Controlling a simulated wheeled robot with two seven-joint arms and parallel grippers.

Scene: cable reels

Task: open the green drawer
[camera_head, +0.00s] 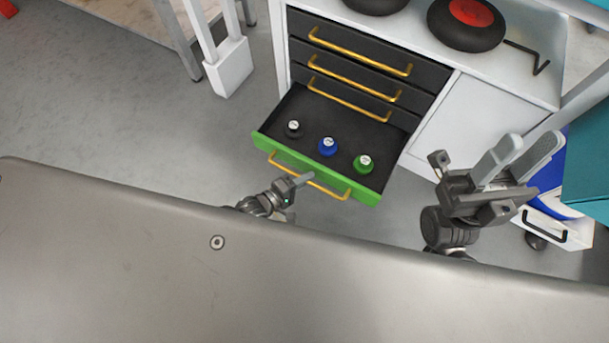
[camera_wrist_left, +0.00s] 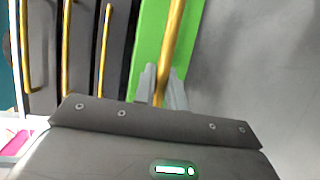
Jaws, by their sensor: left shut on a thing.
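The green drawer (camera_head: 330,170) is the lowest drawer of the cabinet and stands pulled out, with its dark inside showing. Its yellow handle (camera_head: 330,190) runs along the green front. My left gripper (camera_head: 300,181) is at the handle, left of its middle. In the left wrist view the fingers (camera_wrist_left: 162,90) are shut on the yellow handle (camera_wrist_left: 172,45), with the green front (camera_wrist_left: 148,45) beside it. My right gripper (camera_head: 515,165) is apart from the drawer at the right, its fingers spread and nothing between them.
A black reel (camera_head: 292,129), a blue reel (camera_head: 327,147) and a green reel (camera_head: 364,163) lie in the drawer. Closed dark drawers (camera_head: 365,70) with yellow handles are above. A black reel with a red top (camera_head: 466,22) sits on the cabinet. Grey floor (camera_head: 130,150) is free at left.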

